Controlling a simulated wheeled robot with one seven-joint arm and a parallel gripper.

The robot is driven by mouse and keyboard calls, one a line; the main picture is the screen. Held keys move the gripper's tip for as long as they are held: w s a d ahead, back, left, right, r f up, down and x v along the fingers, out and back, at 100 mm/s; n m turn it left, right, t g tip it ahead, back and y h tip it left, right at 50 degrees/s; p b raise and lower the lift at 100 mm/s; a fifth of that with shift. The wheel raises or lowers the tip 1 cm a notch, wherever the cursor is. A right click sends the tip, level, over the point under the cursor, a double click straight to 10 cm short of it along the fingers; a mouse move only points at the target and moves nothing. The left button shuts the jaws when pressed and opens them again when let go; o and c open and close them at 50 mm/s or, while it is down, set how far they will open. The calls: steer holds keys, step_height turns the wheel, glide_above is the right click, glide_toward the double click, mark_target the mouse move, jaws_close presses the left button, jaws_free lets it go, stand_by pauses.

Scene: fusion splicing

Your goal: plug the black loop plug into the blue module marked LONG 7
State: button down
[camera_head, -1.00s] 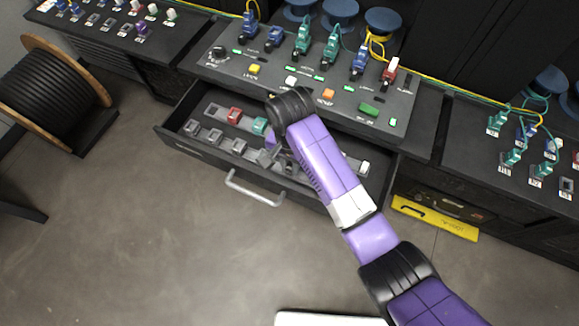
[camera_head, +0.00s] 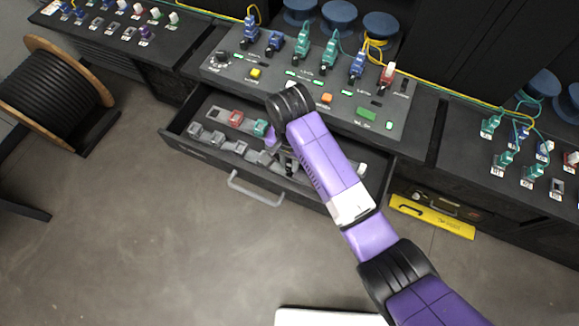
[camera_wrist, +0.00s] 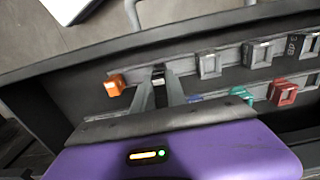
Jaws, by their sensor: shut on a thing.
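My gripper (camera_head: 287,165) is over the open drawer, partly hidden behind my arm. In the wrist view its fingers (camera_wrist: 158,76) are shut on a small black piece, which looks like the black loop plug (camera_wrist: 158,70). Only its end shows between the fingertips, and I cannot tell whether it is clear of the drawer. Blue modules stand on the console, at its left (camera_head: 250,30) and right of its middle (camera_head: 357,66). I cannot read LONG 7 on any of them.
The drawer (camera_head: 180,148) holds several grey sockets (camera_wrist: 208,66), an orange one (camera_wrist: 115,85), a red one (camera_wrist: 284,92) and a teal one (camera_wrist: 242,95). A cable reel (camera_head: 60,90) stands at the left.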

mark_target(290, 163)
steer(key=shift+r+p, duration=0.9)
steer(key=shift+r, duration=0.7)
steer(key=shift+w, duration=0.1)
